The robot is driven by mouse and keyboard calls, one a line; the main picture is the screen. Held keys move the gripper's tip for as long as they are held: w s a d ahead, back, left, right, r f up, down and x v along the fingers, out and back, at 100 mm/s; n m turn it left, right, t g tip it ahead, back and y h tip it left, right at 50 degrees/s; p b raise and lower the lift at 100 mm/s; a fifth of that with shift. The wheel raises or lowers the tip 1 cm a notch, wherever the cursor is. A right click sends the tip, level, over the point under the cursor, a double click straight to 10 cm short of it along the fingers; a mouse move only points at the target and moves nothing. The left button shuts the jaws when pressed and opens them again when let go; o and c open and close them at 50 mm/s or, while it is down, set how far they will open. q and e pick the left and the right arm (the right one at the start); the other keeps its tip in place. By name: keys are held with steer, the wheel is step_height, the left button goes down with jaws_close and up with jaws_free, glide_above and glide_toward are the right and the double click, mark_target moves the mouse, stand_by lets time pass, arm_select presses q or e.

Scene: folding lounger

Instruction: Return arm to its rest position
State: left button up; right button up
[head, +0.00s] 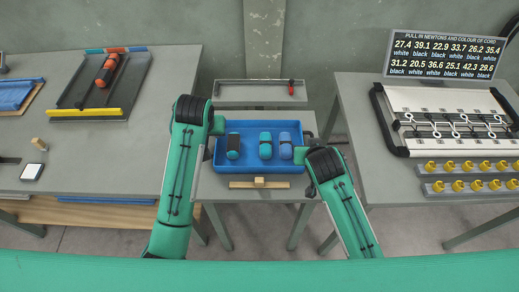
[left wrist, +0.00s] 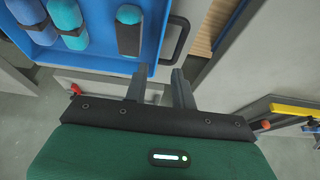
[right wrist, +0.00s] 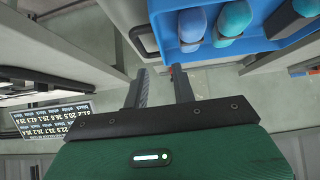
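My left gripper (head: 218,126) is at the left side of the blue tray (head: 258,171). In the left wrist view its two fingers (left wrist: 160,88) stand apart with nothing between them, close to the tray's dark left handle (left wrist: 181,38). My right gripper (head: 303,155) is at the tray's right side. In the right wrist view its fingers (right wrist: 159,90) are also apart and empty, just short of the dark right handle (right wrist: 140,40). Both green arms reach forward over the small grey table. Whether either fingertip touches a handle is unclear.
The tray holds three rounded pieces: a dark and teal one (head: 233,146), a teal one (head: 266,146) and a blue one (head: 285,146). A wooden bar (head: 259,184) lies before it. Side tables (head: 100,170) (head: 350,100) flank it. A sign (head: 445,54) stands at right.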

stand_by(0.4)
